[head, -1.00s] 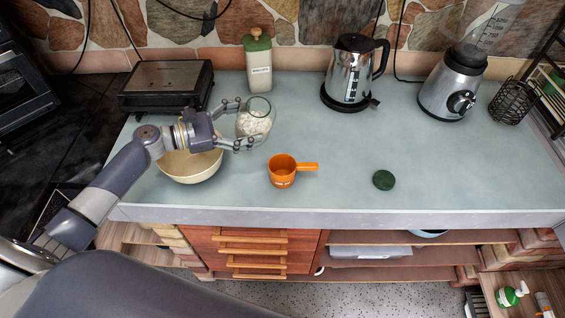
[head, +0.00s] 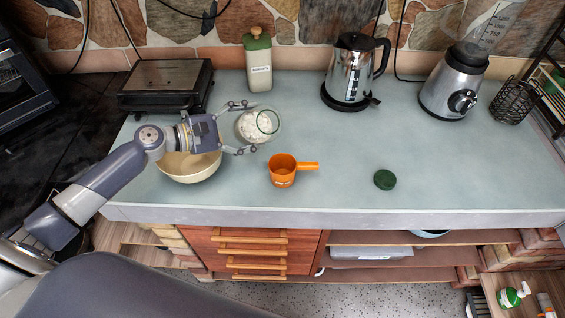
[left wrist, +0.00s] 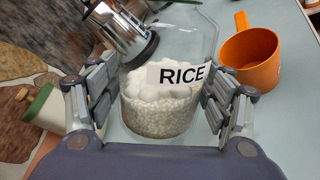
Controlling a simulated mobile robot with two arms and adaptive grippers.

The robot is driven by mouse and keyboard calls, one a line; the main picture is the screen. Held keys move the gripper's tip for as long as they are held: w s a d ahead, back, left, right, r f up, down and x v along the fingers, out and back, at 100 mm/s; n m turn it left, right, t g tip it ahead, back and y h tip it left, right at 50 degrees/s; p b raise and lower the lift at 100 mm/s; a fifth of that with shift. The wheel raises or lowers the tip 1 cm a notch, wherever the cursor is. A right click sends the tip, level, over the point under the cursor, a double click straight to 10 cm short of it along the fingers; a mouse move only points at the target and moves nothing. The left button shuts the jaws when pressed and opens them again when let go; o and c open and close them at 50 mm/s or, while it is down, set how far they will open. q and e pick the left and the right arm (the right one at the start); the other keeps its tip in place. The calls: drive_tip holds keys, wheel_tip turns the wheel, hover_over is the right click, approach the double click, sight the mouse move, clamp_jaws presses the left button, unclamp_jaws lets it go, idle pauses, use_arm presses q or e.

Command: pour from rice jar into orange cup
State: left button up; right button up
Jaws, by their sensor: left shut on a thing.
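The clear glass rice jar (head: 254,127) is in my left gripper (head: 257,126), held above the counter and tilted with its open rim toward the right. In the left wrist view, the jar (left wrist: 160,108) has a RICE label and white grains in its lower part, between the gripper's two fingers (left wrist: 160,105). The orange cup (head: 282,172) stands upright on the counter, right of and nearer than the jar, with its handle to the right. The cup also shows in the left wrist view (left wrist: 252,62), right of the jar and apart from it. My right gripper is out of view.
A cream bowl (head: 190,168) sits below my left wrist. A dark green lid (head: 385,180) lies to the right of the cup. A green-topped container (head: 259,65), a kettle (head: 350,75), a blender (head: 455,85) and a grill (head: 165,85) stand at the back. The right-centre counter is clear.

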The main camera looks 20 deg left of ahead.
use_arm(q)
drive_tip(key=shift+r, duration=0.15)
drive_tip(key=shift+w+r+m, duration=0.1)
drive_tip(key=shift+r+m, duration=0.15)
drive_tip(key=shift+m, duration=0.15)
drive_tip(key=shift+w+a+r+m+y+p, duration=0.1)
drive_tip(key=shift+a+r+m+y+p, duration=0.15)
drive_tip(key=shift+r+m+y+p, duration=0.2)
idle(0.7)
drive_tip(key=shift+f+m+y, duration=0.2)
drive_tip(key=shift+m+y, duration=0.05)
drive_tip(key=shift+m, duration=0.3)
idle(0.8)
drive_tip(key=shift+a+m+t+y+p, duration=0.1)
drive_tip(key=shift+m+t+y+p, duration=0.3)
drive_tip(key=shift+m+p, duration=0.2)
idle(0.7)
drive_tip(key=shift+p, duration=0.45)
drive_tip(key=shift+d+m+p, duration=0.3)
drive_tip(key=shift+m+p, duration=0.1)
drive_tip(key=shift+p, duration=0.3)
